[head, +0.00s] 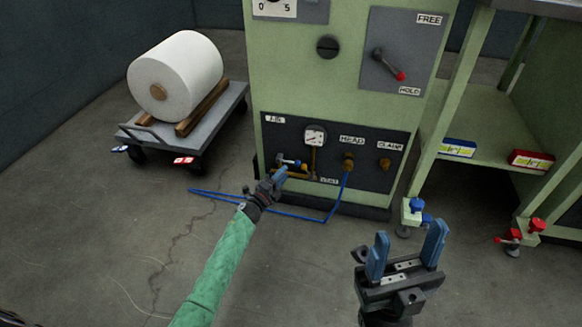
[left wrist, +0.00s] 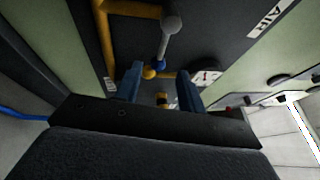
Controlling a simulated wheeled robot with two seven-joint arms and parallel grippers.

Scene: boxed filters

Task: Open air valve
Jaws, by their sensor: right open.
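The air valve (head: 290,162) sits under the AIR label on the dark panel, low on the green machine. In the left wrist view the valve lever (left wrist: 167,40) has a pale round knob, a blue base and brass fittings on a yellow pipe. My left gripper (head: 281,174) is close to the panel at the valve. In the left wrist view its two blue fingers (left wrist: 157,72) stand apart, with the valve's base seen in the gap beyond them. I cannot tell whether they touch it. My right gripper (head: 407,250) is open and empty, away from the panel.
A round gauge (head: 315,135) is right of the valve. A blue hose (head: 325,217) runs from the HEAD fitting (head: 349,160) to the floor. A cart (head: 195,130) with a white roll (head: 180,75) stands left. A green shelf (head: 480,150) stands right. A red-tipped lever (head: 388,65) is above.

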